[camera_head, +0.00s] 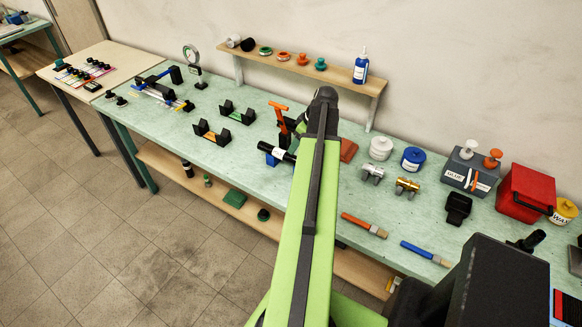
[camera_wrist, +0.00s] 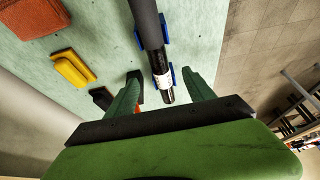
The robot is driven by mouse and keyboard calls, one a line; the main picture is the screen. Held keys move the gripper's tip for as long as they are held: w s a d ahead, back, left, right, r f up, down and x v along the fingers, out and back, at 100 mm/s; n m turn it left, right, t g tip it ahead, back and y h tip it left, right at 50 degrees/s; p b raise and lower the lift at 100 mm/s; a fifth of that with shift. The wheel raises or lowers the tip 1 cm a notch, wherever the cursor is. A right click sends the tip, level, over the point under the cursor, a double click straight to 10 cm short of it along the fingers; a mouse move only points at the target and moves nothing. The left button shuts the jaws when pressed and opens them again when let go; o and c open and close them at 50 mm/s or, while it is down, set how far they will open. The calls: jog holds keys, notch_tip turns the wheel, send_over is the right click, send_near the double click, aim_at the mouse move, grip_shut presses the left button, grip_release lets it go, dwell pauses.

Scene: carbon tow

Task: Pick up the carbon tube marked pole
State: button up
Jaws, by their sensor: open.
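The carbon tube (camera_head: 290,157) is black with a white label near its near end. It lies in blue rests (camera_head: 268,157) on the pale green bench, partly hidden by my arm. In the wrist view the tube (camera_wrist: 150,30) runs up the picture, with its labelled end between the green fingers of my gripper (camera_wrist: 162,76). The fingers are spread, with a gap on both sides of the tube, and nothing is held. The label's writing is too small to read. In the head view my gripper is hidden behind my arm.
An orange-handled tool (camera_head: 281,120) stands close beside the tube. A yellow block (camera_wrist: 72,68) and a reddish-brown pad (camera_wrist: 35,17) lie left of it in the wrist view. Green-and-black and orange-and-black holders (camera_head: 211,132) stand further left. The back shelf (camera_head: 340,79) is above.

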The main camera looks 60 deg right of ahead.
aim_at(293, 156)
jog(key=b+x, duration=0.2)
jog(key=x, duration=0.2)
jog(key=shift+s+f, duration=0.1)
jog(key=shift+s, duration=0.05)
jog(key=b+x, duration=0.4)
jog(key=b, duration=0.1)
jog(key=shift+s+d+f, duration=0.1)
jog(key=shift+f, duration=0.6)
jog(key=shift+w+r, duration=0.2)
jog(key=shift+w, duration=0.05)
jog(key=shift+c, duration=0.4)
grip_shut()
